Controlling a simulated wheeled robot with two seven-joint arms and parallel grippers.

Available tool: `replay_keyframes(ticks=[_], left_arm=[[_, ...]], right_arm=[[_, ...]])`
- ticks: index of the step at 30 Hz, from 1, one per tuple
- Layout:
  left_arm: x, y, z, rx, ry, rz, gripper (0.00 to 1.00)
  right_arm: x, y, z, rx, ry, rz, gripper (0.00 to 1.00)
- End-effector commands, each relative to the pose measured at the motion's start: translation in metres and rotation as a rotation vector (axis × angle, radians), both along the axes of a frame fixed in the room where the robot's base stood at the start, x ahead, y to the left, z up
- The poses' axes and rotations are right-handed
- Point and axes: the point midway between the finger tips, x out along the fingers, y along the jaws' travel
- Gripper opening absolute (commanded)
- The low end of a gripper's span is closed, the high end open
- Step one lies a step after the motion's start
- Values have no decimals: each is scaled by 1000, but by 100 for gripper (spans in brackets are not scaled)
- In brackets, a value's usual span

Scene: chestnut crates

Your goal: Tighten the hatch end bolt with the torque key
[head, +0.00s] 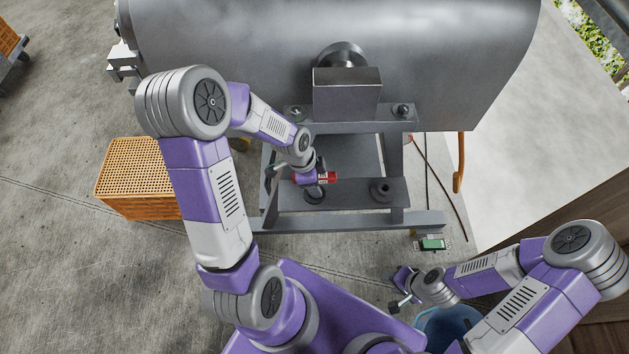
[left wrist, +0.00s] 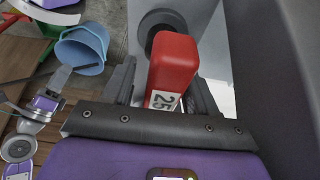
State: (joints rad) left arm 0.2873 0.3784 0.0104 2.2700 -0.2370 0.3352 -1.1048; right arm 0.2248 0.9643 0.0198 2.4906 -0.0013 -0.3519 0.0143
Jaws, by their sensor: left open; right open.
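A red tool with a label reading 25, seemingly the torque key (head: 328,176), is at the steel frame below the big grey cylinder. In the left wrist view the red block (left wrist: 172,62) lies between the two dark fingers of my left gripper (head: 314,180), which is open around it. Dark round fittings, one of them at the right (head: 383,189), sit on the frame's lower plate. Bolts (head: 402,110) also show on the upper flange; I cannot tell which is the hatch end bolt. My right gripper (head: 394,292) is open and empty over the floor.
An orange perforated crate (head: 138,180) stands on the floor at left. A blue bucket (head: 447,322) is near my right arm; it also shows in the left wrist view (left wrist: 82,50). A small green item (head: 432,244) and cables lie right of the frame.

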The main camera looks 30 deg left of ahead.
Motion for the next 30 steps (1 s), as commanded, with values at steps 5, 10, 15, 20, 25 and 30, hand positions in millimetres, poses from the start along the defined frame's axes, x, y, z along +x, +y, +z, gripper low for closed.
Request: replay_keyframes(ticks=[5,10,15,20,25,30], left_arm=[[2,-3,-12,1,-1,-2,57],[2,-3,-11,1,-1,-1,57],[2,-3,-11,1,-1,-1,34],[2,-3,-11,1,-1,-1,10],[2,-3,-11,0,-2,0,3],[2,-3,-8,1,-3,0,3]], right_arm=[[0,0,-4,0,0,0,43],[0,0,-4,0,0,0,43],[0,0,-4,0,0,0,43],[0,0,-4,0,0,0,43],[0,0,-4,0,0,0,43],[0,0,-3,0,0,0,43]])
